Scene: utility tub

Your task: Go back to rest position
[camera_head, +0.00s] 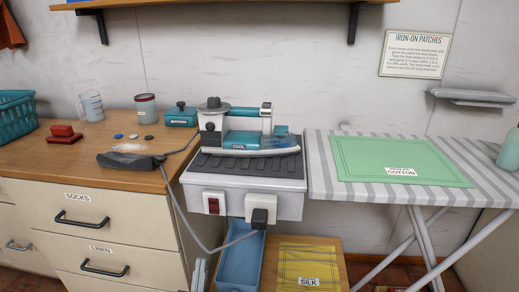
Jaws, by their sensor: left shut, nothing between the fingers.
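My left gripper (198,273) shows only as a small pale grey tip at the bottom edge, low in front of the drawers and left of the blue bin. It is shut, with nothing seen in it, and apart from the worktop. The rest of my left arm is out of the picture. My right gripper is not seen.
A teal and white iron (246,140) labelled COOL sits on a stand (250,182). A grey cord hangs from its plug (260,217) past the drawers (120,212). A blue bin (240,264) stands below. The ironing board (320,165) holds a green cloth (390,157).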

